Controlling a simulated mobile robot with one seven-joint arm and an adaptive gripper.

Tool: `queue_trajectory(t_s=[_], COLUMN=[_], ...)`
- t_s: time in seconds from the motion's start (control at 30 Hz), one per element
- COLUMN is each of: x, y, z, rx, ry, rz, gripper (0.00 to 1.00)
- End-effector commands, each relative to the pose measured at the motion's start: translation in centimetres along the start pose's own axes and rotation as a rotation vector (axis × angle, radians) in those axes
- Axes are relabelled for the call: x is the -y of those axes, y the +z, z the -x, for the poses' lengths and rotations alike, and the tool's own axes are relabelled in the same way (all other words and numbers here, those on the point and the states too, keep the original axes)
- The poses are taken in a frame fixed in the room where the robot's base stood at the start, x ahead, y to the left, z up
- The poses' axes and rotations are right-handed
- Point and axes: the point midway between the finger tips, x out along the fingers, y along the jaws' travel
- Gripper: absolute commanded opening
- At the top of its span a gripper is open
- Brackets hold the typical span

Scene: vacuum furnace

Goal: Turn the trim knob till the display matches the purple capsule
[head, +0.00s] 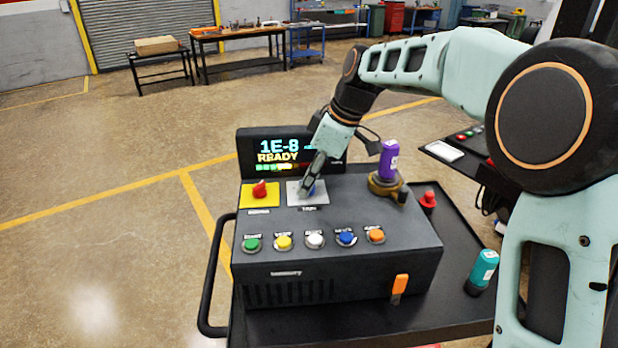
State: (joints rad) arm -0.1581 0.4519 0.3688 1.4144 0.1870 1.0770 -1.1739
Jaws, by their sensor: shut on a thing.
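The fingers hide much of the knob. The display (262,150) behind it reads "1E-8" in cyan and "READY" in yellow, with a row of small coloured blocks below. My wrist covers the display's right part. The purple capsule (388,160) stands upright in a brass-coloured holder (384,186) on the console's right rear; its label is too small to read.
A red knob (260,189) on a yellow plate is left of the trim knob. Several coloured buttons (315,240) line the console front. A teal capsule (483,271) stands on the cart (455,310) at right, and an orange tag (399,285) is on the console front.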

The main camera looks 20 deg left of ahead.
Motion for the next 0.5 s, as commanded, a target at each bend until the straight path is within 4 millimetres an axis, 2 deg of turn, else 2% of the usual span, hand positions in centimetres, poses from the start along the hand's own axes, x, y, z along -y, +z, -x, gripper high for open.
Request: queue_trajectory(t_s=[0.5], x=[-0.1], y=[-0.02], z=[0.06], rx=[-0.005], ry=[-0.031], rz=[0.082], gripper=[0.02])
